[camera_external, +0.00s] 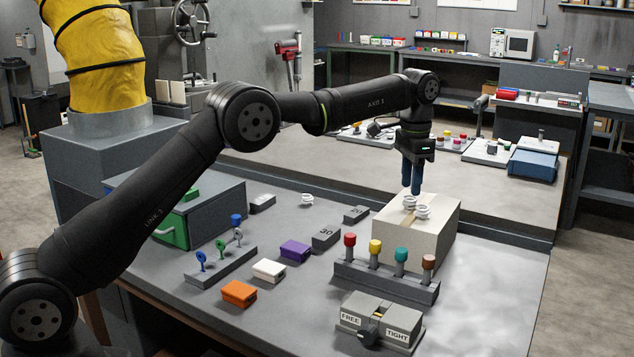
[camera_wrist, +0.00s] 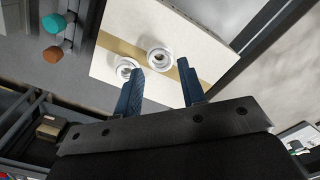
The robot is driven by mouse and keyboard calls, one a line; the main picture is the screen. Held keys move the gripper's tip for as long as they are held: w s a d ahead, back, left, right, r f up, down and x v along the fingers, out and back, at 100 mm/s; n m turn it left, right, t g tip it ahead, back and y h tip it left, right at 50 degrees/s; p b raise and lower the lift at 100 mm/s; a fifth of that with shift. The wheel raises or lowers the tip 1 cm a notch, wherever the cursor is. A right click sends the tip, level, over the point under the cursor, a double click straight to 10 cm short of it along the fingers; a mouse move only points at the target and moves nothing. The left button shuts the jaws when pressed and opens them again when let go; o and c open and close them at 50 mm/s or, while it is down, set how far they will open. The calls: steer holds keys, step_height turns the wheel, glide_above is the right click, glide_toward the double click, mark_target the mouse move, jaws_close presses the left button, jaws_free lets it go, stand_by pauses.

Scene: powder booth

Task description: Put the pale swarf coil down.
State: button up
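Two pale swarf coils rest on top of a cardboard box with a tan tape strip. One coil (camera_external: 409,202) lies farther back and the other (camera_external: 422,213) nearer the camera. In the wrist view, one coil (camera_wrist: 160,58) shows just beyond the gap between my fingertips, and the other coil (camera_wrist: 125,68) is beside the left fingertip. My gripper (camera_external: 412,191) points down just above the box (camera_external: 432,248). Its blue fingers (camera_wrist: 160,72) stand apart with nothing visibly pinched between them. Another pale coil (camera_external: 307,200) lies on the grey table.
A rack with red, yellow, teal and brown knobs (camera_external: 386,280) stands close in front of the box. A FREE/TIGHT block (camera_external: 379,322) is nearer. Orange (camera_external: 239,293), white and purple blocks lie left. The table's right front (camera_external: 490,300) is clear.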

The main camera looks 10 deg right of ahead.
mark_target(410, 197)
steer(key=shift+r, duration=1.8)
step_height(410, 197, down, 8)
steer(key=shift+r, duration=0.2)
step_height(410, 197, up, 4)
steer(key=shift+r, duration=0.1)
steer(key=shift+s+a+r, duration=0.1)
steer(key=shift+s+r, duration=0.2)
steer(key=shift+s, duration=0.2)
